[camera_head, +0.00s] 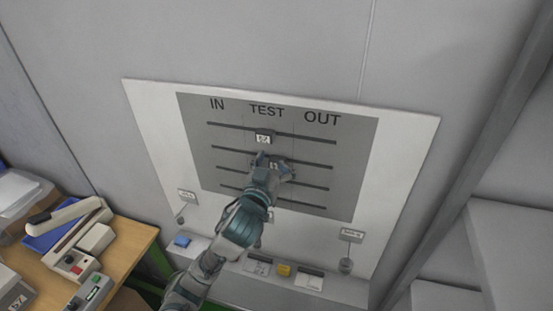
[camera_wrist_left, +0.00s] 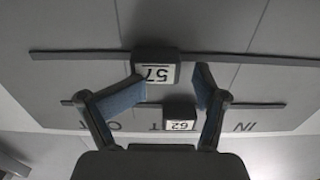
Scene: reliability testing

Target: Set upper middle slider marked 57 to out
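The slider marked 57 (camera_wrist_left: 156,72) shows in the left wrist view, which sees the panel upside down. It sits on its horizontal slot near the middle, under TEST. In the head view it is at the second slot (camera_head: 273,164), partly hidden by my left gripper (camera_head: 274,167). My left gripper (camera_wrist_left: 168,82) is open, with one finger to each side of slider 57. Gaps show between the fingers and the slider; I cannot tell whether the tips touch the panel. OUT (camera_head: 322,119) is at the panel's right in the head view. My right gripper is not in view.
The slider marked 62 (camera_wrist_left: 180,119) sits on the top slot, also in the head view (camera_head: 264,137). More slots lie below. A ledge (camera_head: 330,285) with small blue and yellow items runs under the panel. A cluttered wooden table (camera_head: 130,240) stands at the left.

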